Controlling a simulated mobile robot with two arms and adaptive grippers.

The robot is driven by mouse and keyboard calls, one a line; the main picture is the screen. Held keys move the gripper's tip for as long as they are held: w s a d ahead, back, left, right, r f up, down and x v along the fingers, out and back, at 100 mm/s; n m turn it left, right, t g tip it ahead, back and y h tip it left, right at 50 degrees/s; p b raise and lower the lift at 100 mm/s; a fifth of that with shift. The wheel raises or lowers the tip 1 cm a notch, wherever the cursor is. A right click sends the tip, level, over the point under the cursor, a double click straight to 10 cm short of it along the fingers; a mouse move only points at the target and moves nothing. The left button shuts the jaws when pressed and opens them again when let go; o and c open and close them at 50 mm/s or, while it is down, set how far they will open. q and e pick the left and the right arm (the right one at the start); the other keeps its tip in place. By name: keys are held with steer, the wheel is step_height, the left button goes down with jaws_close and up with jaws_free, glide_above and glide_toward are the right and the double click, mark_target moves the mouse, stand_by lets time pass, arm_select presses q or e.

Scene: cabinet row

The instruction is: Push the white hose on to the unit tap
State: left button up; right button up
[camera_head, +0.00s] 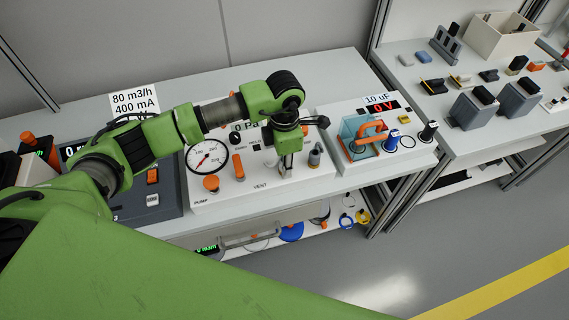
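My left arm comes in from the left over the white unit (228,196) with the round gauge (207,157). My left gripper (287,170) points down at the right part of the unit's panel, seen from above and small. Whether its fingers are open or shut, or hold anything, I cannot tell. I cannot make out the white hose for sure; the gripper and arm hide part of the panel. My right gripper is not in view.
An orange lever (238,167) and orange knob (211,183) stand left of the gripper. To the right is a unit with a clear box (358,138) and red display. A side bench holds grey blocks and a cream bin (500,36). Coils (291,232) lie on the shelf below.

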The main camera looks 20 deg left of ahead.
arm_select(q)
steer(key=shift+r, duration=0.45)
step_height(320, 180, up, 2)
steer(key=shift+w+r+b, duration=0.1)
steer(key=shift+r+b, duration=0.1)
steer(key=shift+b, duration=0.15)
steer(key=s+a+r+b, duration=0.3)
steer(key=s+r, duration=0.6)
steer(key=s, duration=0.5)
steer(key=shift+r+b, duration=0.3)
steer(key=shift+r, duration=0.1)
steer(key=shift+f, duration=0.1)
